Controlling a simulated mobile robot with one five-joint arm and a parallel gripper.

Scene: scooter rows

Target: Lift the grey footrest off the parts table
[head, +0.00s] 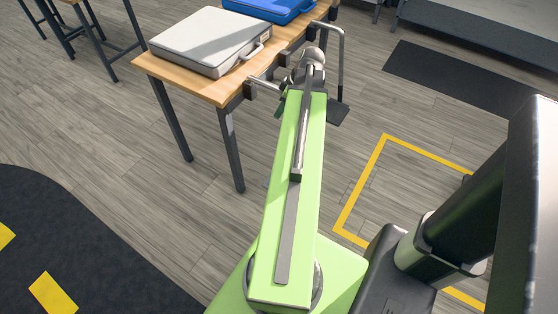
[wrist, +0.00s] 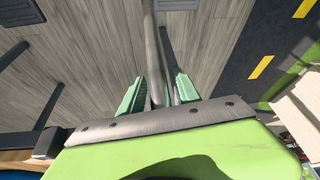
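In the head view a grey tube (head: 262,83) runs out from the table edge toward my gripper; I take it for part of a grey footrest. My arm hides most of it. My gripper (wrist: 160,92) has green fingers, and grey tubes (wrist: 156,60) pass between them in the wrist view. Whether both fingers press on the tubes is unclear. A second bent grey tube (head: 341,62) with a dark plate (head: 338,111) at its lower end hangs further along the parts table (head: 204,89). The wooden table edge also shows in the wrist view (wrist: 15,156).
A grey case (head: 205,40) and a blue case (head: 268,7) lie on the table. A yellow outline (head: 362,185) marks the floor at right, beside a dark mat (head: 465,75). A black mat with yellow bars (head: 52,294) is at lower left. Floor left of my arm is clear.

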